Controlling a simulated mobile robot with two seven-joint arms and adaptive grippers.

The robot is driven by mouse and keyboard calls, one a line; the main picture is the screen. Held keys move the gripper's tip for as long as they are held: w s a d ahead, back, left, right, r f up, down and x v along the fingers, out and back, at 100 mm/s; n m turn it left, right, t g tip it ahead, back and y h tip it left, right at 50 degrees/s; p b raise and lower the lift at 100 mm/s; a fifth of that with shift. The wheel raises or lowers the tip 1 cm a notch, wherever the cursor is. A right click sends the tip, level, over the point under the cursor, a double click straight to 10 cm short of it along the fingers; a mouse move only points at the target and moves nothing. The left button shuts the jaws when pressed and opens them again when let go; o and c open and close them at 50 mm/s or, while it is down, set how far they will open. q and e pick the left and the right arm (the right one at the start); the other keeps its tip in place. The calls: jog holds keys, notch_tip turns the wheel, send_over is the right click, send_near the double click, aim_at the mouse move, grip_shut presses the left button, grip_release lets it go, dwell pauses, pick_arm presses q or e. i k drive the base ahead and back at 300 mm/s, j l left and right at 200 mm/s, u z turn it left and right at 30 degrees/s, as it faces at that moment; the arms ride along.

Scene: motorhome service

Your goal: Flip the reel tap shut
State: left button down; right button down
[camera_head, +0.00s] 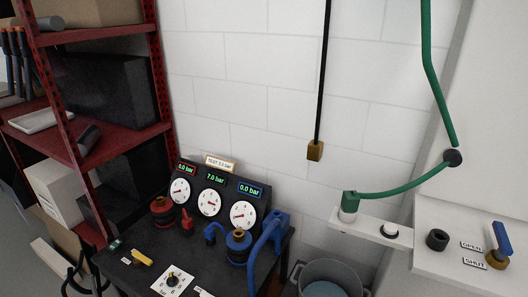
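A tap with a blue lever (502,238) on a brass body (497,259) sits on the white ledge at the far right. Two labels lie to its left, OPEN (472,246) behind and SHUT (474,262) in front. The lever points up and toward the back, on the OPEN label's side; its exact angle is hard to tell. Neither of my grippers shows in the head view.
A dark bench (138,244) carries a panel with several gauges (212,202), red and blue fittings and a blue hose (264,245). A grey bucket (330,276) stands below the ledge (425,261). A red shelf rack (85,144) fills the left.

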aim_at(505, 249)
jog(key=z, duration=1.7)
jog(key=i+l+u, duration=0.1)
jog(key=u, duration=0.3)
jog(key=l+u, duration=0.35)
jog(key=i+l+u, duration=0.1)
jog(key=l+u, duration=0.15)
jog(key=u, duration=0.15)
